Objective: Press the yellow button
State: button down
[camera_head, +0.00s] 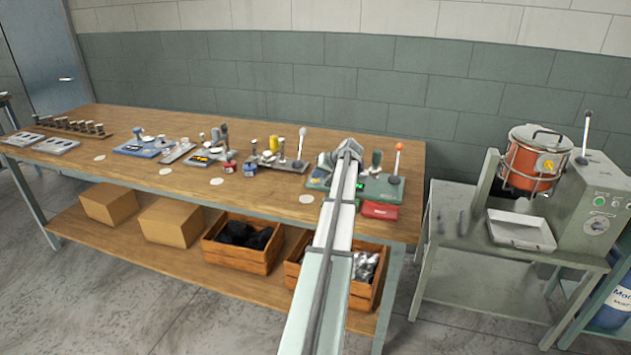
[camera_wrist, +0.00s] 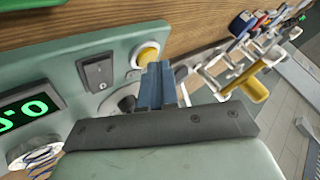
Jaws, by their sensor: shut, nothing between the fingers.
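The yellow button (camera_wrist: 147,56) is a round cap in a pale ring on the edge of the green machine panel (camera_wrist: 60,65) in the wrist view. My gripper (camera_wrist: 160,68) is shut and empty. Its blue-grey fingers are just right of and below the button in the picture; I cannot tell whether they touch it. In the head view the green spring coiler (camera_head: 378,190) stands at the right end of the workbench. My arm covers its left part, and I cannot make out the button there.
A black rocker switch (camera_wrist: 96,72) and a green-lit display (camera_wrist: 30,112) are beside the button. A grey round part (camera_wrist: 120,101) is partly behind my fingers. A red box (camera_head: 380,210) lies before the coiler. Other devices (camera_head: 275,155) stand to its left on the workbench (camera_head: 250,200).

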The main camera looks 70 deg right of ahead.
aim_at(318, 180)
jog(key=shift+f, duration=0.2)
dwell(0.4)
jog(key=shift+r, duration=0.85)
jog(key=shift+r, duration=2.5)
